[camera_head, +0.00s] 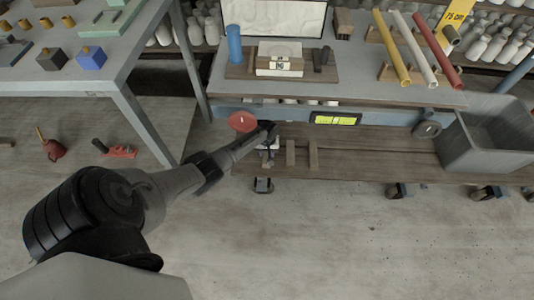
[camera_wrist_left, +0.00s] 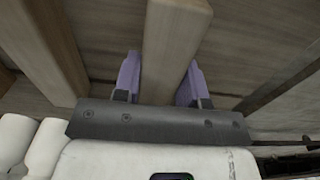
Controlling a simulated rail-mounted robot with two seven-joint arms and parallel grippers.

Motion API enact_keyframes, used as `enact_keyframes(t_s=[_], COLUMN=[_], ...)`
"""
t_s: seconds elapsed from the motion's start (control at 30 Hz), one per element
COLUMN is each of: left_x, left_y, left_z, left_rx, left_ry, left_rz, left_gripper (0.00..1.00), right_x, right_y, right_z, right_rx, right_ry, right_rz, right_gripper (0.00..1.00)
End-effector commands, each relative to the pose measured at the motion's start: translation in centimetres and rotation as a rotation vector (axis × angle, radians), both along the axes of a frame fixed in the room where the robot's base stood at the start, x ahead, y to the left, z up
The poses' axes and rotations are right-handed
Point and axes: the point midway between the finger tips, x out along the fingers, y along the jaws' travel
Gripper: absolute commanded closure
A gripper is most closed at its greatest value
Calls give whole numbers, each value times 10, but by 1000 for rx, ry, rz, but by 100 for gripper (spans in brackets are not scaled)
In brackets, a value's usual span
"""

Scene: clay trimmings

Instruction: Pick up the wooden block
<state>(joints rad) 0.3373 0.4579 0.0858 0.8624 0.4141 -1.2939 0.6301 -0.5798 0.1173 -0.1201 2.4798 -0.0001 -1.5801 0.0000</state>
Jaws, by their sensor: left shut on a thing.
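My left gripper (camera_head: 268,148) reaches down to the low wooden shelf of the workbench. In the left wrist view its two purple fingers (camera_wrist_left: 161,76) stand on either side of a pale wooden block (camera_wrist_left: 177,38) and are shut on it. In the head view I cannot make out the held block behind the gripper. Two more upright wooden blocks show just right of the gripper, a nearer one (camera_head: 290,152) and a farther one (camera_head: 313,155). In the wrist view a neighbouring block (camera_wrist_left: 45,45) stands to the left, apart from the fingers. My right gripper is not in view.
The workbench top (camera_head: 225,85) overhangs the shelf (camera_head: 375,160). A red round disc (camera_head: 242,122) is beside my left forearm. A grey bin (camera_head: 492,135) stands at the right. A second table (camera_head: 120,62) is at the left. The floor in front is mostly clear.

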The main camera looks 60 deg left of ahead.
Motion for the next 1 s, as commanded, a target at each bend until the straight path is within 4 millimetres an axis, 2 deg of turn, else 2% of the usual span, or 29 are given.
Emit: enact_keyframes(t_s=[0.03,0.17,0.47,0.67,0.73,1.0], left_x=[0,0,0,-2,-2,-2], left_y=[0,0,0,-3,-3,-3], left_z=[0,0,2,10,15,60], left_rx=[0,0,0,-1,-1,0], left_ry=[0,0,0,1,-1,-1], left_rz=[0,0,0,0,0,0], left_gripper=[75,86,87,87,87,87], right_x=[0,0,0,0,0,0], right_y=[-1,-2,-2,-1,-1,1], right_z=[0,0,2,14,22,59], right_rx=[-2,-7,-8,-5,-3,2], right_ry=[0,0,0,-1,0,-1], right_rz=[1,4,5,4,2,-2], right_gripper=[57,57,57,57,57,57])
